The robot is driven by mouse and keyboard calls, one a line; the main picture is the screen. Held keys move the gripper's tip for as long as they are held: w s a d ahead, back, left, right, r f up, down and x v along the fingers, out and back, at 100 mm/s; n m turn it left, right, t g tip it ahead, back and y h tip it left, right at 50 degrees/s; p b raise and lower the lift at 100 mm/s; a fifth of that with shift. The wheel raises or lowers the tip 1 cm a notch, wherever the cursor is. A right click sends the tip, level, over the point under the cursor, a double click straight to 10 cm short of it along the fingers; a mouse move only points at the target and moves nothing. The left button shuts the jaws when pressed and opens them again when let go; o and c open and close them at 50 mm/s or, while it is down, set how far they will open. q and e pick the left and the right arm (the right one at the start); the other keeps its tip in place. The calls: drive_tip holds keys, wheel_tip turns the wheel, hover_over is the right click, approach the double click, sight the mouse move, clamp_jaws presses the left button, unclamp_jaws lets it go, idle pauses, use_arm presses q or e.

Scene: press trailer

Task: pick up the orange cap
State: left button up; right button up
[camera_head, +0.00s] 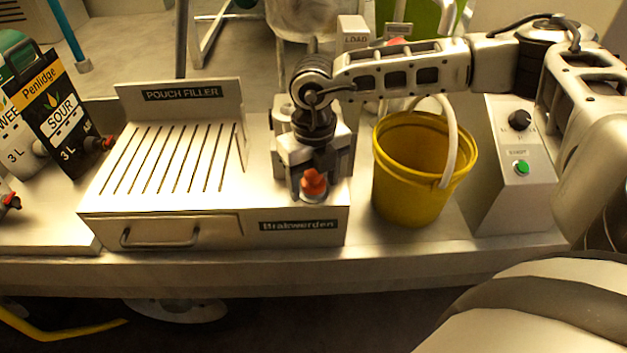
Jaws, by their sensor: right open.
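The orange cap (314,182) sits at the front right of the pouch filler (190,106), on a pale round seat above the "Brakwerden" label. My right gripper (314,170) comes in from the right and points down over the cap. Its jaws are open, with a finger on either side of the cap's upper part. I cannot tell whether they touch it. The gripper body hides the area behind the cap. My left gripper is not in view.
A yellow bucket (394,190) with a raised handle stands right of the filler. A grey control box (507,195) with a black knob and green button is further right. Penlidge cartons (62,118) with taps stand at left. The bench's front edge runs below.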

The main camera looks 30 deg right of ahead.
drive_tip(key=c, duration=0.8)
drive_tip(key=shift+o, duration=0.2)
drive_tip(key=shift+r, duration=0.15)
